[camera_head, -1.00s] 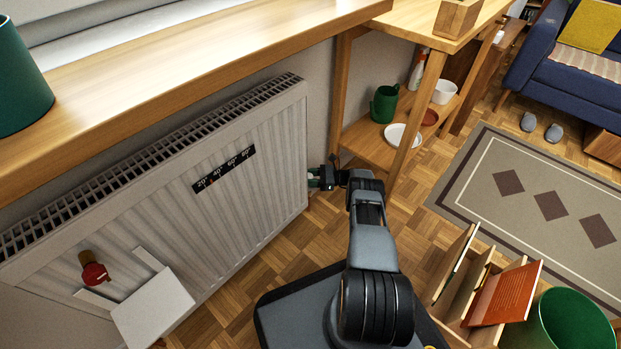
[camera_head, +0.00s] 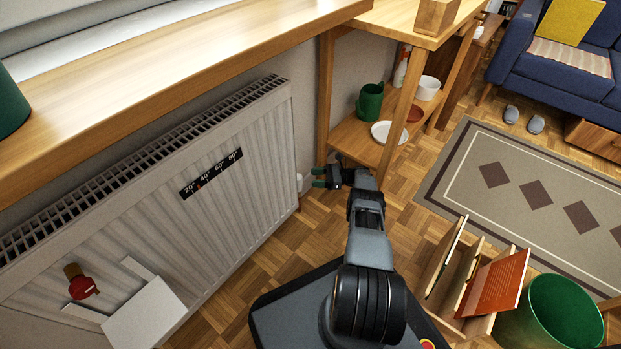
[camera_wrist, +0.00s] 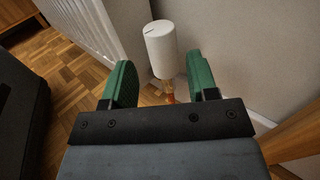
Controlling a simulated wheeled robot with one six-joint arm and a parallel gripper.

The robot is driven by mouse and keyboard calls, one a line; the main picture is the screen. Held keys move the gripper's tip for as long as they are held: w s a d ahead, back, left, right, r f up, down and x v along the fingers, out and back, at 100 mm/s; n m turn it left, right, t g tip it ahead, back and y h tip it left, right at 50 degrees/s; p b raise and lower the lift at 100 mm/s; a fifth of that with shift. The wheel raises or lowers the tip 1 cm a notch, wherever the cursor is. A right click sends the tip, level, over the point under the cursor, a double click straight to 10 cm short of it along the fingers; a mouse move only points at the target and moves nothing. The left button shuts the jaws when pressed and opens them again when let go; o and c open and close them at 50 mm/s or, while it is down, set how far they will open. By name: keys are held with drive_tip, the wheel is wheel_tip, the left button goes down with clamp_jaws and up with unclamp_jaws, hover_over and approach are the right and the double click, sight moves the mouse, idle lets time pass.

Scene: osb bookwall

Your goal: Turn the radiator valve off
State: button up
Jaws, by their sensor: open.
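The radiator valve (camera_wrist: 161,48) is a white upright cylinder with a dark mark on its top and a copper-coloured pipe below it. In the wrist view it stands beyond and between my green fingertips, with gaps at both sides. My gripper (camera_wrist: 160,76) is open and empty. In the head view my gripper (camera_head: 319,177) is low beside the right end of the white radiator (camera_head: 235,200). A small white part of the valve (camera_head: 304,184) shows there, just left of the fingertips. I cannot read the valve's setting.
A wooden sill (camera_head: 180,85) overhangs the radiator. Parquet is clear beside the radiator.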

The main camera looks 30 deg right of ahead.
drive_tip(key=shift+s+d, duration=0.15)
drive_tip(key=shift+d, duration=0.1)
idle(0.3)
drive_tip(key=s+d+m+t+h+p, duration=0.1)
drive_tip(key=s+m+t+h+p, duration=0.25)
drive_tip(key=s+m+t, duration=0.2)
drive_tip(key=shift+n, duration=0.25)
drive_tip(key=b+x, duration=0.3)
drive_tip(key=x, duration=0.9)
drive_tip(key=shift+w, duration=0.2)
drive_tip(key=shift+c, duration=0.4)
